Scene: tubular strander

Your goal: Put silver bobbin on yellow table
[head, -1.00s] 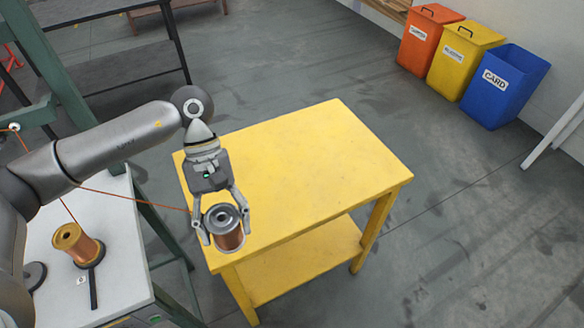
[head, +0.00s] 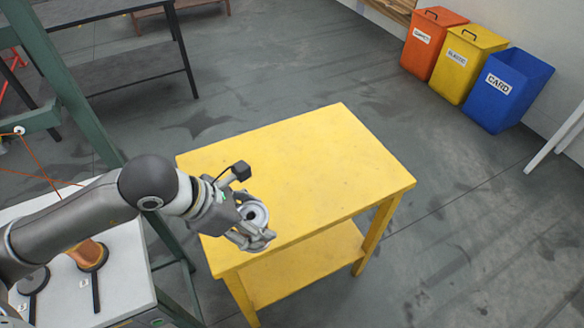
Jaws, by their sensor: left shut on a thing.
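The silver bobbin (head: 254,213) shows its round silver end between the fingers of my left gripper (head: 256,232). The gripper is shut on it at the front left edge of the yellow table (head: 320,165). The fingers hide most of the bobbin's body, and I cannot tell whether it touches the tabletop. The rest of the tabletop is bare. My right gripper is not in view.
A white table (head: 128,268) at the lower left holds a copper-coloured bobbin (head: 90,255), partly behind my arm. A green frame (head: 75,95) stands behind it. Orange (head: 427,45), yellow (head: 463,65) and blue (head: 505,90) bins stand at the back right.

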